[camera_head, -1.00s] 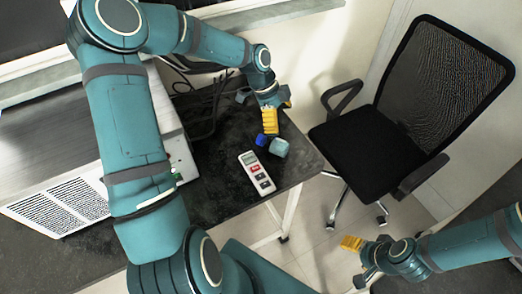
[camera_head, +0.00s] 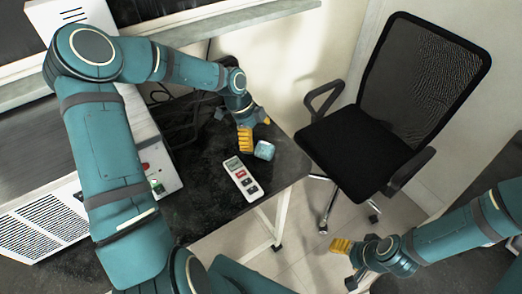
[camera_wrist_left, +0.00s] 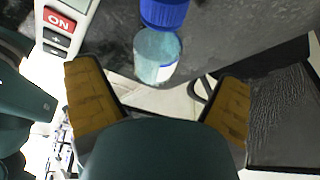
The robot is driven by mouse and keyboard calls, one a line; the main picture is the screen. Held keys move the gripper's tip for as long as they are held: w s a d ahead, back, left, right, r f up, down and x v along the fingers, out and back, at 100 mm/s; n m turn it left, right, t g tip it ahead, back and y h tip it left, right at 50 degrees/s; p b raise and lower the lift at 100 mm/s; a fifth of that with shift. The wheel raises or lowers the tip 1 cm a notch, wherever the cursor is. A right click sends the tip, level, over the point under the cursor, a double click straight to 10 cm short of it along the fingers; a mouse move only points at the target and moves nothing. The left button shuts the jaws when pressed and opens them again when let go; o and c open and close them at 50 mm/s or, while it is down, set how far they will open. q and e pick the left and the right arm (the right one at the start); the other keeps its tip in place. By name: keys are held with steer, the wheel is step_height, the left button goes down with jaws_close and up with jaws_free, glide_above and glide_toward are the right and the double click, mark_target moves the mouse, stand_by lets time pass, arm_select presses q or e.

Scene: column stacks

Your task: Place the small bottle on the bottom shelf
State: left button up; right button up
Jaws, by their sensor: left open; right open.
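The small bottle has a translucent teal body (camera_head: 264,150) and a blue cap (camera_wrist_left: 163,14). It appears to lie on its side on the black table (camera_head: 205,210) near the right edge. My left gripper (camera_head: 255,131) is open and empty, low over the table beside the bottle. It hides the cap in the head view. In the left wrist view the bottle (camera_wrist_left: 156,58) is ahead of the spread yellow fingers, roughly centred between them and not gripped. My right gripper (camera_head: 341,246) is open and empty at lower right, away from the table. I cannot make out a bottom shelf.
A black office chair (camera_head: 365,155) stands right of the table. Cables (camera_head: 185,118) and a white vented box (camera_head: 45,225) are on the left. A pale ledge (camera_head: 240,25) runs along the back.

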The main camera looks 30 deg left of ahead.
mark_target(259, 143)
arm_select(q)
steer(key=x, duration=0.1)
steer(key=b+x, duration=0.1)
steer(key=x, duration=0.2)
steer(key=shift+s+a, duration=0.1)
steer(key=shift+s, duration=0.2)
steer(key=shift+f, duration=0.4)
steer(key=c, duration=1.4)
steer(key=shift+r, duration=0.1)
